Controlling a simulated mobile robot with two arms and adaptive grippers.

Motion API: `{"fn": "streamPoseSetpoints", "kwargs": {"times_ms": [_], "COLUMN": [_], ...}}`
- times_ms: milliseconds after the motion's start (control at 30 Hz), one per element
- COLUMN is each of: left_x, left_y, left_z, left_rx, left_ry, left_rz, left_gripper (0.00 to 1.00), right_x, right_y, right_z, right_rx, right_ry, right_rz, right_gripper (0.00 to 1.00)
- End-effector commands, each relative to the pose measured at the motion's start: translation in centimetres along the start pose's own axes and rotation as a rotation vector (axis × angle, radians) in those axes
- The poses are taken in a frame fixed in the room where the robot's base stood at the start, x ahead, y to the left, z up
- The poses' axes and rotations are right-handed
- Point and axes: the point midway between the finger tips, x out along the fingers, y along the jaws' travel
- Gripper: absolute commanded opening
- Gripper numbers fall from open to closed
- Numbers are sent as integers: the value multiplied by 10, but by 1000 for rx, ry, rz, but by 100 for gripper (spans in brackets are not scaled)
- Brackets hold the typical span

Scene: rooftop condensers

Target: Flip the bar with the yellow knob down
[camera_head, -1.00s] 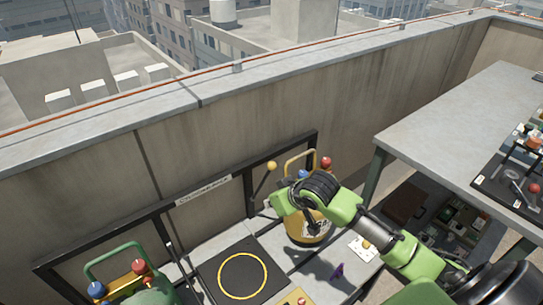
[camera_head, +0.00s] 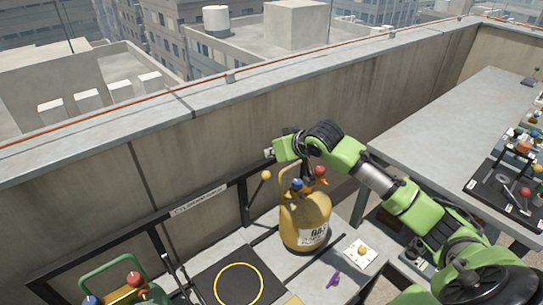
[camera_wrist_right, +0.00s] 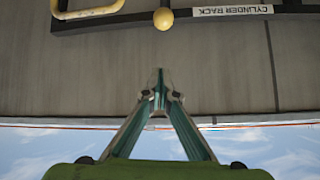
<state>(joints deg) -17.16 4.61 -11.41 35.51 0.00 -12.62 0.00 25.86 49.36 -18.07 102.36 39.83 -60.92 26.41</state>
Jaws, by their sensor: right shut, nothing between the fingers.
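The yellow knob (camera_head: 265,175) is a small ball in front of the black cylinder rack (camera_head: 215,198), left of the yellow gas cylinder. Its bar is hard to make out against the rack. In the right wrist view, which is upside down, the knob (camera_wrist_right: 163,18) hangs at top centre beside the label. My right gripper (camera_head: 269,153) is shut and empty, above the knob in the head view. Its fingertips (camera_wrist_right: 158,75) meet in front of the bare wall, apart from the knob. My left gripper is not in view.
The yellow gas cylinder (camera_head: 305,225) with red and blue knobs stands just right of the knob. A green cylinder handle (camera_head: 108,262) shows at lower left. A black mat with a yellow ring (camera_head: 238,288) lies between them. A grey table (camera_head: 430,115) is at right.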

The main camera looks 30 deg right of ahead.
Motion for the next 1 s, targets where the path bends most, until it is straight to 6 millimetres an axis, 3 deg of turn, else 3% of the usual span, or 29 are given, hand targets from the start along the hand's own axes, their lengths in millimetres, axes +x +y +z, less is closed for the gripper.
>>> {"fn": "streamPoseSetpoints", "kwargs": {"times_ms": [433,700,1000], "left_x": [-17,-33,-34], "left_y": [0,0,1], "left_z": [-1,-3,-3], "left_rx": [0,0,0], "left_ry": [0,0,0], "left_rz": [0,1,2], "left_gripper": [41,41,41], "right_x": [80,66,65], "right_y": [-2,0,0], "right_z": [-1,32,38], "right_rx": [2,-3,-1], "right_ry": [-2,-2,0], "right_rz": [-1,1,0], "right_gripper": [0,0,0]}}
